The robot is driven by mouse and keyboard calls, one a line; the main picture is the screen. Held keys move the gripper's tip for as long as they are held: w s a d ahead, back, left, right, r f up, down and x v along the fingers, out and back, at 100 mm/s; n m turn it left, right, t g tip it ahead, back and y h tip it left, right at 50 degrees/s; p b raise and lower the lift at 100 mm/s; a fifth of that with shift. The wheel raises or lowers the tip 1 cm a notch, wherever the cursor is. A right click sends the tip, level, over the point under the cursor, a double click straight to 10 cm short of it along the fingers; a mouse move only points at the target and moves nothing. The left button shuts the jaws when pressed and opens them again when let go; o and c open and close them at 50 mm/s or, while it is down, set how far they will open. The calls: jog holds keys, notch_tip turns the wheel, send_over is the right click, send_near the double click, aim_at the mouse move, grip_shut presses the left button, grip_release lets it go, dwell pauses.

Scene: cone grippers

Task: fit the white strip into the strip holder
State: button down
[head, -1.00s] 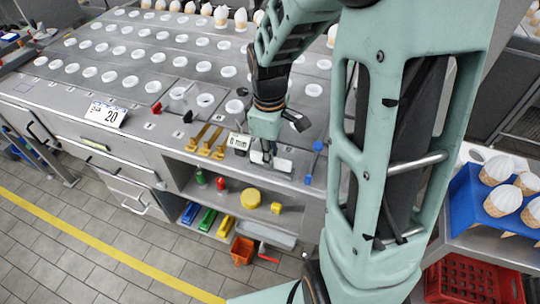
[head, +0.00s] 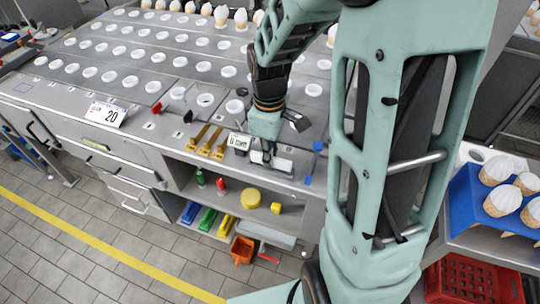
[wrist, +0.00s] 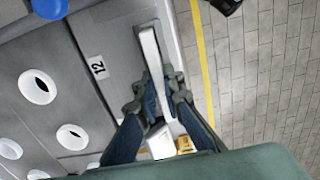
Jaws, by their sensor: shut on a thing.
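The white strip (wrist: 150,52) is long and narrow. My gripper (wrist: 158,97) is shut on its near part in the wrist view, and the rest runs out past the fingertips along the counter edge. In the head view, the strip (head: 283,164) shows beside my gripper (head: 266,160), low over the counter's front edge. I cannot clearly tell the strip holder from the grey counter around the strip. I cannot tell whether the strip touches the counter or is seated in anything. The fingers hide the gripped part.
Yellow tools (head: 205,142) and a small label display (head: 239,142) lie left of my gripper. A blue-ended tool (head: 318,147) lies close on its right. Cup holes (head: 205,100) fill the counter behind.

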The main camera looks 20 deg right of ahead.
jog(key=shift+f, duration=0.3)
dwell(1.1)
jog(key=shift+r, duration=0.35)
jog(key=shift+f, duration=0.65)
dwell(2.4)
jog(key=c, duration=2)
grip_release()
notch_tip(320, 180, up, 12)
jog(key=shift+r, duration=0.1)
